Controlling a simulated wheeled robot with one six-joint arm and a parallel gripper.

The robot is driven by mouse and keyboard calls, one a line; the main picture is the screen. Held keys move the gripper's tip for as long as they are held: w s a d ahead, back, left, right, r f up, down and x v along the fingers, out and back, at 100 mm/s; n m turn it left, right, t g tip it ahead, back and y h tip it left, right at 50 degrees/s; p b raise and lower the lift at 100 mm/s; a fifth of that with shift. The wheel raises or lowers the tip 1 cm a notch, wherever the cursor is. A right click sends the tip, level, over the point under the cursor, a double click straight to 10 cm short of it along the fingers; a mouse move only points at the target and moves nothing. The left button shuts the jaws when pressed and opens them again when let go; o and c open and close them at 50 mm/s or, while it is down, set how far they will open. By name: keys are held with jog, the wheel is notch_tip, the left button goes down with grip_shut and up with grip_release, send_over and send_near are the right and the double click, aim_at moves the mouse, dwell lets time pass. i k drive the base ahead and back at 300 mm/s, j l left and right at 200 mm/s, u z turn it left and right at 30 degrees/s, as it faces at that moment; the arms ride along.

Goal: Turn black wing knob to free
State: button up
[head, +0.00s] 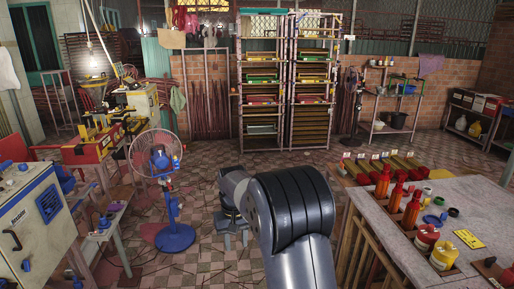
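A pale metal cabinet (40,205) with a blue panel stands at the left edge. A small black handle-like part (12,240) sits on its front. I cannot tell whether this is the black wing knob or how it is turned. A blue knob or valve (26,265) is below it. My grey and black arm rises in the lower middle, well to the right of the cabinet and apart from it. Its gripper is not visible, so I cannot see its fingers.
A table (385,240) with red bottles and tubs is at right. Shelving racks (290,85) stand at the back. Yellow machinery (140,100) is at back left. Floor before the racks is open.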

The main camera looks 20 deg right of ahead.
aim_at(488, 261)
jog(key=i+z, duration=0.65)
jog(key=z, duration=0.2)
jog(key=i+j+z, duration=0.15)
jog(key=i+z, duration=0.35)
jog(key=z, duration=0.35)
jog(key=i+l+z, duration=0.1)
jog(key=z, duration=0.4)
jog(key=i+z, duration=0.2)
jog(key=z, duration=0.25)
jog(key=i+j+z, duration=0.1)
jog(key=z, duration=0.4)
jog(key=i+j+z, duration=0.25)
jog(key=k+l, duration=0.05)
jog(key=l, duration=0.05)
